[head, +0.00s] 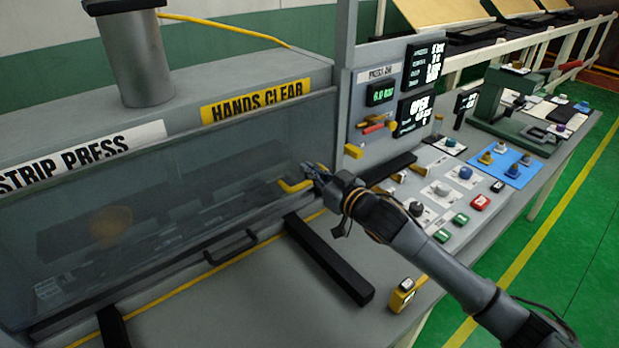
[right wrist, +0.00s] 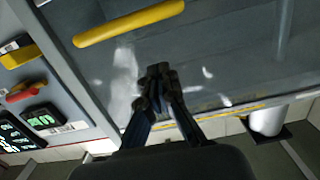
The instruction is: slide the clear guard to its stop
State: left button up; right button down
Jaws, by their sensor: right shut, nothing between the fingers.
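The clear guard (head: 160,190) is a large see-through panel across the front of the strip press, with dim parts visible behind it. A yellow handle (head: 295,186) sits near its lower right edge, and a dark bar handle (head: 231,247) lies at its lower front. My right gripper (head: 316,172) is shut and empty beside the right end of the yellow handle. In the right wrist view its closed fingertips (right wrist: 158,80) lie over the see-through panel (right wrist: 215,60), with a yellow bar (right wrist: 128,23) apart from them. I cannot tell whether the fingers touch the guard. My left gripper is out of view.
Two black rails, one at the right (head: 328,260) and one at the left (head: 113,327), run forward on the press table. A small yellow-black box (head: 401,295) stands near the table edge. The control panel with buttons (head: 465,173) and displays (head: 415,112) lies right of the press.

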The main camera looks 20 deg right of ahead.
pick_arm(q)
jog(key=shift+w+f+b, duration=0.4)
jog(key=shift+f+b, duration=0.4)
jog(key=shift+b, duration=0.2)
pick_arm(e)
notch_tip(320, 180, down, 9)
jog(key=shift+r, duration=0.2)
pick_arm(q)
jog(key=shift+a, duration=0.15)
